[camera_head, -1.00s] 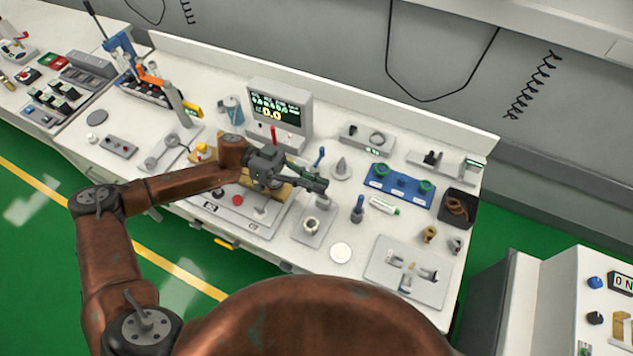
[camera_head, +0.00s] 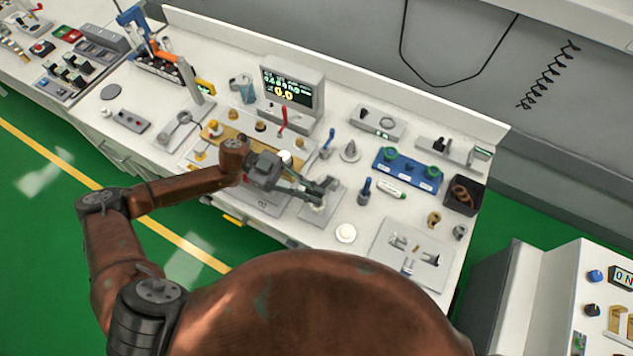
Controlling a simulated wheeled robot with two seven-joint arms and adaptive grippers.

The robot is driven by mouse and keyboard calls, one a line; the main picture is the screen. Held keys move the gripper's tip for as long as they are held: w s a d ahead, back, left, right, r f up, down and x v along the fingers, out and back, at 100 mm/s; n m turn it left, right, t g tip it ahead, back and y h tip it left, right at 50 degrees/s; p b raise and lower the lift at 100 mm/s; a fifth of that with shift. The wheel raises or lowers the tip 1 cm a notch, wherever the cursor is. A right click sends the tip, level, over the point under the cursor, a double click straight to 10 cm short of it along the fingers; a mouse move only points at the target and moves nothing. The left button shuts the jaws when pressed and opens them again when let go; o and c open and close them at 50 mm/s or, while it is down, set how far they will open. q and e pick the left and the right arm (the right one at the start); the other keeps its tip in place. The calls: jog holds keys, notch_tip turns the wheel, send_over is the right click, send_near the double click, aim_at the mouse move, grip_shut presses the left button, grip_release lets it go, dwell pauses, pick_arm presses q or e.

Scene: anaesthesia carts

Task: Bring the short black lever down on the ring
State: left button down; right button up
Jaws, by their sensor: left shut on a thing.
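My left gripper (camera_head: 326,189) is shut over a small grey plate (camera_head: 311,219) in the middle of the bench. It is closed on what appears to be the short black lever, which the dark fingers hide almost completely. A pale ring (camera_head: 318,206) on the plate shows partly just below the fingertips. I cannot tell whether the lever touches the ring. My right gripper is not in view.
A blue upright handle (camera_head: 327,147) and a grey cone (camera_head: 350,151) stand behind the gripper. A blue-handled peg (camera_head: 365,191) is to the right, and a white disc (camera_head: 345,233) in front. A display (camera_head: 290,88) stands at the back.

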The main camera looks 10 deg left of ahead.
pick_arm(q)
jog(key=shift+s+a+f, duration=0.1)
jog(key=shift+s+f, duration=0.3)
jog(key=shift+f, duration=0.2)
jog(key=c, duration=2)
grip_release()
jog(key=v, duration=1.2)
jog(key=shift+r, duration=0.1)
jog(key=shift+c, duration=0.4)
